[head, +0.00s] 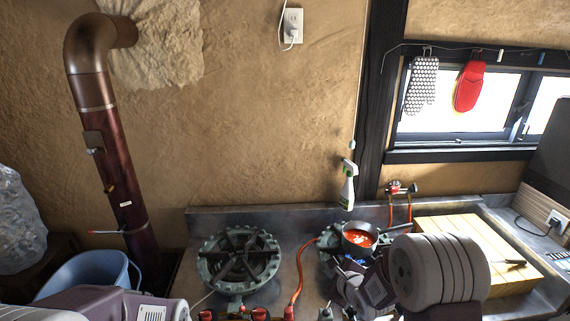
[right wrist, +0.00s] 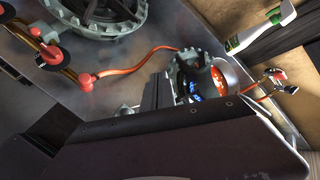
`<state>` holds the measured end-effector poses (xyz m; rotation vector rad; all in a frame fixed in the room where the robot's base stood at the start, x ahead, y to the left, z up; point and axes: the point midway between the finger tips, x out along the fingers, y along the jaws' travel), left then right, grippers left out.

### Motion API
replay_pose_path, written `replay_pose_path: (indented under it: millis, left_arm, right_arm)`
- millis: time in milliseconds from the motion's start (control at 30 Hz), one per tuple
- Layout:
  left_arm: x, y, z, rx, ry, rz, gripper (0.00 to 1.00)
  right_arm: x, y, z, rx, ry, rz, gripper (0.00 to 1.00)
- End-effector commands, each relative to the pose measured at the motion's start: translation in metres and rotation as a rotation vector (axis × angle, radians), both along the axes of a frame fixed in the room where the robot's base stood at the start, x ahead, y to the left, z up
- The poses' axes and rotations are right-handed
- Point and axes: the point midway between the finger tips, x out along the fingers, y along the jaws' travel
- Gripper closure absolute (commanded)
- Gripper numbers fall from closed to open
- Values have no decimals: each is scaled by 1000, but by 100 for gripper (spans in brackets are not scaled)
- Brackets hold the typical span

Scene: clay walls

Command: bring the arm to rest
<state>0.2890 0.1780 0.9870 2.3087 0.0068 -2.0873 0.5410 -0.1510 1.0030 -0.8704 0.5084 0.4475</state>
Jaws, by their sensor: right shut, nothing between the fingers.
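My right gripper (head: 350,276) is in the lower right of the head view, in front of the small right burner and partly covering it. It is shut and empty. In the right wrist view its dark fingers (right wrist: 162,90) appear close beside a pan (right wrist: 222,76) with red contents; I cannot tell whether they touch it. The pan also shows in the head view (head: 360,236), upright on the burner. Parts of my left arm show at the lower left of the head view, but its gripper is not visible.
A large burner (head: 239,258) stands on the metal counter, with an orange hose (head: 300,270) beside it. A spray bottle (head: 348,186) is near the wall. A wooden board (head: 460,232) lies at right. A blue bucket (head: 88,275) and brown stovepipe (head: 118,185) are at left.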

Motion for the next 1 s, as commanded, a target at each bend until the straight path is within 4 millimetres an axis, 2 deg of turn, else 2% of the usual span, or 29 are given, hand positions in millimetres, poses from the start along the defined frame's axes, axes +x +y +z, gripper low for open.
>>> replay_pose_path:
  millis: [33,67,167,267,400,500,600,733,1000]
  left_arm:
    - [0,0,0,0,0,0,64]
    - [0,0,0,0,0,0,64]
    - [0,0,0,0,0,0,64]
    - [0,0,0,0,0,0,64]
    - [0,0,0,0,0,0,64]
    - [0,0,0,0,0,0,64]
    - [0,0,0,0,0,0,64]
    - [0,0,0,0,0,0,64]
    - [0,0,0,0,0,0,64]
  right_arm:
    - [-9,-4,25,-67,-12,17,100]
    - [-19,-8,32,-144,-1,51,100]
    - [-57,-18,36,-412,76,219,100]
    - [-99,-26,30,-656,173,454,100]
    - [-167,-30,9,-928,313,920,100]
    - [-213,-30,-8,-1025,371,1293,100]
    - [-242,-28,-15,-1072,360,1590,100]
    - [-254,-28,-17,-1118,310,1796,100]
    - [-253,-28,-17,-1140,289,1839,100]
